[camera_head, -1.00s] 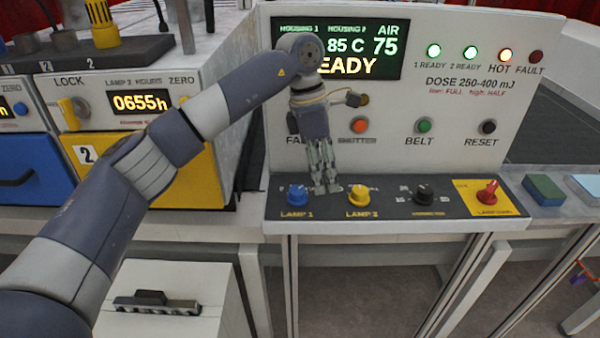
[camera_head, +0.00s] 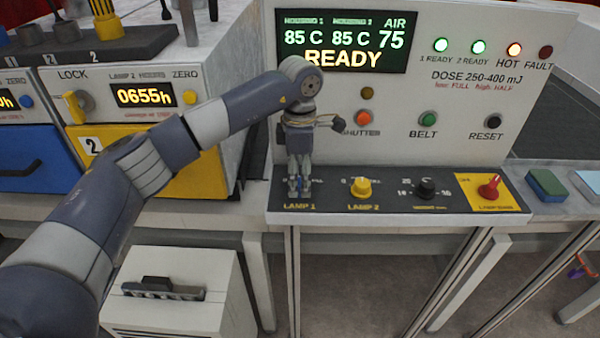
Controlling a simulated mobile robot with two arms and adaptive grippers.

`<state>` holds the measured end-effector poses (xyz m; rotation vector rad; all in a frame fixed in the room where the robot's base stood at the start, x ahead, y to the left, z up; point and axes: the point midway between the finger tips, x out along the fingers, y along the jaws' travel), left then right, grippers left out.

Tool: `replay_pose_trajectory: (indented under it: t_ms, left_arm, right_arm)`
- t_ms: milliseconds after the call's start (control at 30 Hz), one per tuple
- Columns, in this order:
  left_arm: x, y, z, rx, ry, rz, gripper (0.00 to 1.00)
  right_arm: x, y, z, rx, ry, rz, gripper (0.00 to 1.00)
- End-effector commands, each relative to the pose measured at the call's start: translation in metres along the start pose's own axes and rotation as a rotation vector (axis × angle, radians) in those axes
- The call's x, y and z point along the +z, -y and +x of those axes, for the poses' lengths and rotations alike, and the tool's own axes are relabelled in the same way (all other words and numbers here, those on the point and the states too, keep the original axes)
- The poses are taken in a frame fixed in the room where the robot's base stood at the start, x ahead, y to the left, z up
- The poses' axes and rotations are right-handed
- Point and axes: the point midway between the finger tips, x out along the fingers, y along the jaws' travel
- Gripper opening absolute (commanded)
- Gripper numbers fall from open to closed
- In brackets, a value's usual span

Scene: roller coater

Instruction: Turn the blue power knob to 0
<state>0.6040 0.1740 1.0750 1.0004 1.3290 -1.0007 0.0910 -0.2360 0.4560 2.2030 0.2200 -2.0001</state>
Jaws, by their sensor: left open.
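The blue power knob (camera_head: 299,184) is at the left end of the dark control strip, above the yellow LAMP 1 label. It is mostly hidden behind my left gripper (camera_head: 299,190). The gripper points straight down with its fingers apart around or just in front of the knob. I cannot tell whether they touch it. The knob's pointer and scale marks are covered. My right gripper is not in view.
A yellow LAMP 2 knob (camera_head: 360,187), a black knob (camera_head: 425,189) and a red knob (camera_head: 489,186) stand to the right on the same strip. Push buttons such as the orange SHUTTER button (camera_head: 364,118) sit on the upright panel behind. The display (camera_head: 345,40) reads READY.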

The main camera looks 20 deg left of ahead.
Motion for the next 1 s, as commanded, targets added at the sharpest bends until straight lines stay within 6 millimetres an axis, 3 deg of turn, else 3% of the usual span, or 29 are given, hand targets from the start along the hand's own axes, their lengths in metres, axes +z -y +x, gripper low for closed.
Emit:
replay_pose_trajectory:
  t_ms: [333,533,1000]
  left_arm:
    - [-0.0002,0.0,0.0043,0.0,0.0,0.0,0.5]
    - [-0.0002,0.0,0.0041,0.0,0.0,0.0,0.07]
    - [-0.0002,-0.0004,0.0055,0.001,0.0,-0.078,0.07]
  right_arm:
    - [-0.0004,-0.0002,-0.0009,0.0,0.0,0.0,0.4]
    - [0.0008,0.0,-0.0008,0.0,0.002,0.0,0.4]
    - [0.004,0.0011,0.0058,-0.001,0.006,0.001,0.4]
